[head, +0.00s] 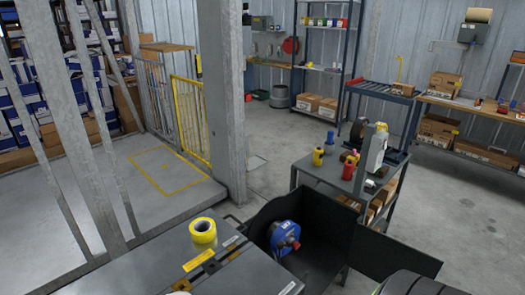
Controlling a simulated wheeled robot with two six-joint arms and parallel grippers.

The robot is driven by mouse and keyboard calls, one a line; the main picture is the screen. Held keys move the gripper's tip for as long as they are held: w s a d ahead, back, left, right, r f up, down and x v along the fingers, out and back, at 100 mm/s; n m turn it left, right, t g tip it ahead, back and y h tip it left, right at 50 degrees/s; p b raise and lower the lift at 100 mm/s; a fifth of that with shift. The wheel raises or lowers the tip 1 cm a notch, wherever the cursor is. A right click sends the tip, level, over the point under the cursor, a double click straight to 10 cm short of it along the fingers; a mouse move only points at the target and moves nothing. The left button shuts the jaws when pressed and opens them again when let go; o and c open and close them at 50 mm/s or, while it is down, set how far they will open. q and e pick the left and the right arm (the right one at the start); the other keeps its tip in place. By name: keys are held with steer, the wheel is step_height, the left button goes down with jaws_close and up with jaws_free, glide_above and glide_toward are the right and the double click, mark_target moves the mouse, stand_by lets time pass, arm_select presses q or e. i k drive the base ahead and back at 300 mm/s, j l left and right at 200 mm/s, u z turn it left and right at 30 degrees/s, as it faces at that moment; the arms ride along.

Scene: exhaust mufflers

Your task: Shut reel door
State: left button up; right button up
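A dark box (322,248) stands at the end of the workbench, with its front open toward me. A blue reel (284,236) with a red part on it sits inside the box and is plainly visible. A dark flat panel (397,248), which looks like the reel door, stands swung out to the right of the box opening. Its hinge is not clear. Neither of my grippers shows in this view, so their distance to the door cannot be told.
A dark workbench (235,272) with a yellow tape roll (203,234) is at the bottom centre. A dark rounded shape at the bottom right hides the floor below the door panel. A cart (322,172) with bottles stands behind the box. Open floor (475,220) lies right.

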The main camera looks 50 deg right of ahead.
mark_target(374, 254)
steer(key=z, duration=1.7)
steer(key=i+l+u, duration=0.15)
steer(key=l, duration=0.15)
steer(key=l+u, duration=0.15)
steer(key=l, duration=0.2)
steer(key=i+l+u, duration=0.1)
steer(key=l, duration=0.25)
steer(key=i+l+u, duration=0.25)
steer(key=l, duration=0.3)
steer(key=i+l+u, duration=0.2)
steer(key=l, duration=0.4)
steer(key=l+u, duration=0.25)
steer(key=l, duration=0.3)
steer(key=l+u, duration=0.25)
steer(key=l, duration=0.4)
steer(key=l+u, duration=0.15)
steer(key=l, duration=0.25)
steer(key=k+l+u, duration=0.15)
steer(key=l, duration=0.3)
steer(key=l+u, duration=0.15)
steer(key=l, duration=0.25)
steer(key=k+l+u, duration=0.2)
steer(key=l, duration=0.2)
steer(key=l+u, duration=0.15)
steer(key=l, duration=0.25)
steer(key=k+l+u, duration=0.15)
steer(key=l, duration=0.25)
